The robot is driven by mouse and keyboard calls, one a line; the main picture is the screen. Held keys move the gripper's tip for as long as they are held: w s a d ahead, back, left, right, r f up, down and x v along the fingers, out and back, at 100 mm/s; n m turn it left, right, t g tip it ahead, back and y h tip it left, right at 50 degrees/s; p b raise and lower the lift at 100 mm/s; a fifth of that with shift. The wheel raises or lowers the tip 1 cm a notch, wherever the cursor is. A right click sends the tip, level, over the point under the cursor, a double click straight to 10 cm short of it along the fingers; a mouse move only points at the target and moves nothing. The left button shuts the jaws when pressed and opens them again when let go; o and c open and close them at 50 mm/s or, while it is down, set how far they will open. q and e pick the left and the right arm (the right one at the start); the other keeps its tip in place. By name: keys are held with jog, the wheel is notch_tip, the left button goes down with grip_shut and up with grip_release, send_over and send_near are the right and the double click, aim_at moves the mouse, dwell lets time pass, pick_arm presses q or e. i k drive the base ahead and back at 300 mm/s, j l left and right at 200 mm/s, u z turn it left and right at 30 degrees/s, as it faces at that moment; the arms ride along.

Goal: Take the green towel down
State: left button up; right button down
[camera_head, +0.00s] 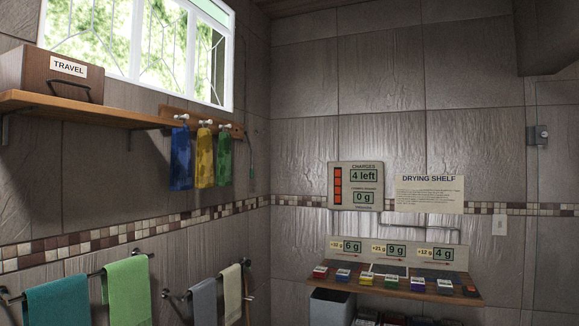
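A light green towel (127,292) hangs over a dark wall rail (78,275) at the lower left. A teal towel (57,302) hangs on the same rail, to its left, with a small gap between them. The green towel's lower end runs close to the bottom edge of the view. Another green item (224,162) hangs from a white knob on a wooden peg board (172,112) higher on the wall, beside a yellow one (204,158) and a blue one (181,158). Neither of my grippers is in view.
A second rail holds a grey towel (203,302) and a cream towel (232,294). A wooden shelf (85,110) bears a brown TRAVEL box (48,78). A "DRYING SHELF" sign (429,195) hangs above a ledge (400,290) with several small coloured blocks. A bin (331,306) stands below.

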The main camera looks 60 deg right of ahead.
aim_at(224, 176)
jog(key=z, duration=1.65)
jog(key=u, duration=0.25)
jog(key=i+l+u, duration=0.6)
jog(key=u, duration=0.2)
